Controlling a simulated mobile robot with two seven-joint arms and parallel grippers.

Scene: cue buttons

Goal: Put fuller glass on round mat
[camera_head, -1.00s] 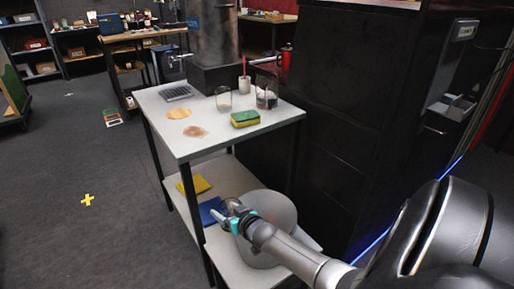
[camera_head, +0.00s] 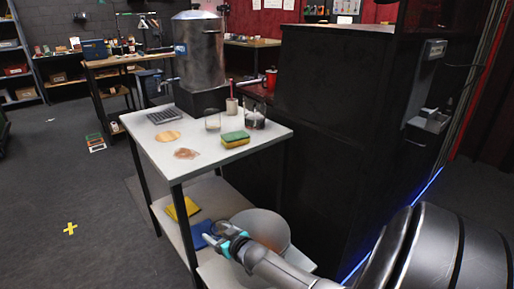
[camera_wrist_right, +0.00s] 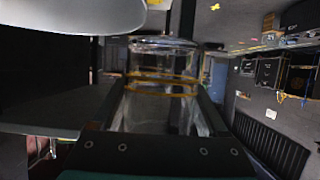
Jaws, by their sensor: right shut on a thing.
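Two clear glasses stand on the white table top (camera_head: 225,158): a left one (camera_head: 212,123) with pale contents low in it, and a right one (camera_head: 255,119) with dark contents. Their levels are hard to compare. A round tan mat (camera_head: 167,137) lies left of them, and an irregular pinkish-brown mat (camera_head: 186,154) lies nearer. My right gripper (camera_head: 212,238) is low, by the lower shelf, below the table top and away from both glasses. In the right wrist view it is shut on a clear glass-like thing (camera_wrist_right: 160,88) with yellowish bands. My left gripper is out of view.
A green and yellow sponge (camera_head: 235,139), a cup (camera_head: 231,106) and a keypad-like item (camera_head: 162,116) are on the table. A metal urn (camera_head: 197,50) stands behind. The lower shelf holds a yellow cloth (camera_head: 182,208), a blue cloth (camera_head: 200,232) and a pale round vessel (camera_head: 262,228).

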